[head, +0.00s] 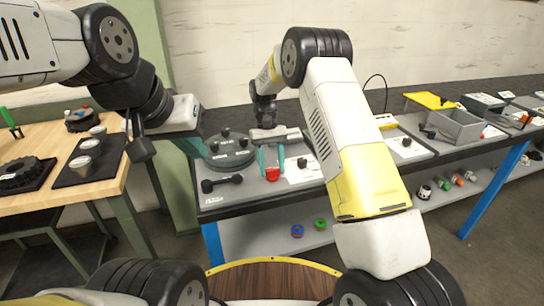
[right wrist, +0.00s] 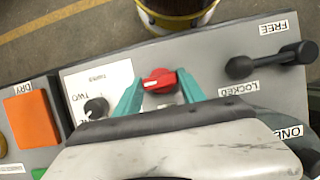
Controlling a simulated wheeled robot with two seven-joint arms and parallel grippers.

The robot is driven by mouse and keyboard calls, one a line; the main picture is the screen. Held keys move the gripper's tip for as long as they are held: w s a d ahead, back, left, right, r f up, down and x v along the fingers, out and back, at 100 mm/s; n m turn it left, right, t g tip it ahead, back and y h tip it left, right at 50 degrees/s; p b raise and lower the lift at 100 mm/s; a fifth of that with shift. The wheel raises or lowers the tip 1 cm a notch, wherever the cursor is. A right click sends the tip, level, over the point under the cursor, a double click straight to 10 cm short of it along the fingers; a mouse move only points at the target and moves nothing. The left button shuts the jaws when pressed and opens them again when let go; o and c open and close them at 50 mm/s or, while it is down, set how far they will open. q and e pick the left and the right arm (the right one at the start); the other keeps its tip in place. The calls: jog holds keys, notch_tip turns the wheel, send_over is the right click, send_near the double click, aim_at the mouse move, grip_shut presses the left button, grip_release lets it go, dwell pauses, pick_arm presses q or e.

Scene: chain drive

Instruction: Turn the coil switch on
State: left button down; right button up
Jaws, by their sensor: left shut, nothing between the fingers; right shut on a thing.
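A black lever (right wrist: 272,62) lies between the labels FREE and LOCKED. A black knob (right wrist: 96,107) by the label TWO and an orange button (right wrist: 25,118) are close by. A round dark fixture (head: 230,150) stands behind. A wooden table (head: 105,178) is at left.

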jog(key=shift+w, duration=0.1)
jog(key=o, duration=1.4)
jog(key=shift+c, duration=0.2)
jog(key=shift+r, duration=0.1)
jog(key=d+v, duration=0.1)
jog(key=v, duration=0.6)
jog(key=shift+a+r, duration=0.35)
jog(key=shift+a, duration=0.2)
